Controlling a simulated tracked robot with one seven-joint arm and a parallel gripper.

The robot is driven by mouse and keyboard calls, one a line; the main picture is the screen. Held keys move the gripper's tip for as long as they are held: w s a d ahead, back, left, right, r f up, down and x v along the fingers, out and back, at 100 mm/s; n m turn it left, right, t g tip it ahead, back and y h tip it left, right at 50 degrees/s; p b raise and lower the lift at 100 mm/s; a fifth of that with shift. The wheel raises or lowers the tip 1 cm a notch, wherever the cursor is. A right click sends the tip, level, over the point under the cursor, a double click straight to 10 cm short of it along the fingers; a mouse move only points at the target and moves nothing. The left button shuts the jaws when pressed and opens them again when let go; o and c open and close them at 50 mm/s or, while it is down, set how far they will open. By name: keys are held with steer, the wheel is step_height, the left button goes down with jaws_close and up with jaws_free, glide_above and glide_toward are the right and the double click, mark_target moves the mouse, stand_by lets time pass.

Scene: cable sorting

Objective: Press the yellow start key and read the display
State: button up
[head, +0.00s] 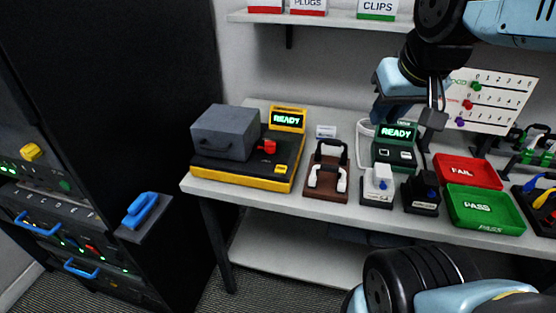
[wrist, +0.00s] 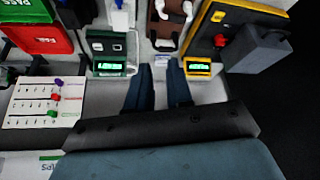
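A black and yellow device (head: 279,181) stands at the left of the table, with a grey box-shaped part (head: 226,133) on its left side. A small yellow key (head: 268,146) lies on its top beside a red lever (head: 267,147). Its yellow-framed display (head: 287,119) reads READY in green. The same display (wrist: 198,67) shows at the upper right in the wrist view. My gripper (head: 385,112) hangs above the back of the table, right of this device. In the wrist view its two blue fingers (wrist: 159,76) are apart, with nothing between them.
A green device (head: 393,156) with a second READY display stands below my gripper. A brown holder (head: 328,178) with white handles, a red FAIL tray (head: 467,171) and a green PASS tray (head: 485,208) fill the table front. A slider panel (head: 492,102) stands at the back right.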

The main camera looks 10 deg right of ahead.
jaws_close()
stand_by(1.1)
